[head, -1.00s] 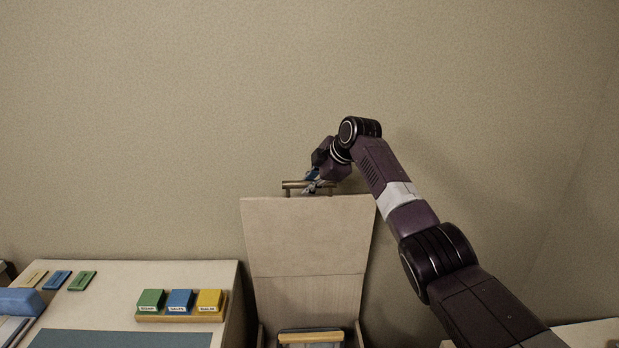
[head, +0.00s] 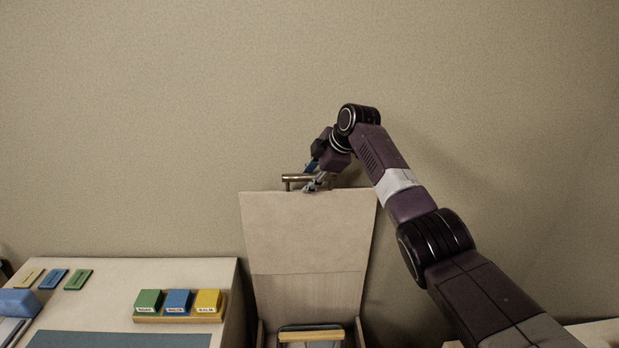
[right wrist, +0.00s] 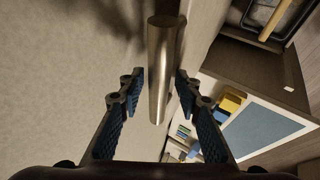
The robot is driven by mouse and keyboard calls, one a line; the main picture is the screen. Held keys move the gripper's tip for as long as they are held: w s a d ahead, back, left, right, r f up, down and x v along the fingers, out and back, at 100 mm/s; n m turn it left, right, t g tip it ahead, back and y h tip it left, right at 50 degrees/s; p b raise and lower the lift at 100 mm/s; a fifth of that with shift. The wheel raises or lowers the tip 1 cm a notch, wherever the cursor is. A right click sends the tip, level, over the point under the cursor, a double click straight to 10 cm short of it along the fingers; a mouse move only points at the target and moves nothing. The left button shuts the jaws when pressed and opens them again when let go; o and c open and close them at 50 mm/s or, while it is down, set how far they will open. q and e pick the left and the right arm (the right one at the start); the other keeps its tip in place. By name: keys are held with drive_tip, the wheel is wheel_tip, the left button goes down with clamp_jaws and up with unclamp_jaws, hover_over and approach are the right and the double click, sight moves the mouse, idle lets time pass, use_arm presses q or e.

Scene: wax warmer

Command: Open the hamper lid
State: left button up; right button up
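The hamper lid (head: 308,232) stands raised, a pale panel near upright against the back wall. Its metal bar handle (head: 298,178) is along the top edge. In the right wrist view the handle (right wrist: 158,75) runs between the fingers of my right gripper (right wrist: 158,88), with a gap on each side. The right gripper (head: 314,175) is open at the handle, partly hidden behind it in the head view. The hamper's opening shows below the lid, with a wooden bar (head: 312,336) inside. My left gripper is not in view.
A table at left holds a tray with green (head: 148,301), blue (head: 179,301) and yellow (head: 208,301) boxes, plus a blue-grey mat (head: 120,340) and small coloured cards. The wall (head: 150,120) is close behind the lid.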

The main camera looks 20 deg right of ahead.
drive_tip(key=shift+r, duration=0.15)
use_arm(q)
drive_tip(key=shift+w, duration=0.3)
use_arm(e)
drive_tip(key=v, duration=1.1)
drive_tip(key=shift+s+d+r, duration=0.2)
drive_tip(key=shift+s+r, duration=0.05)
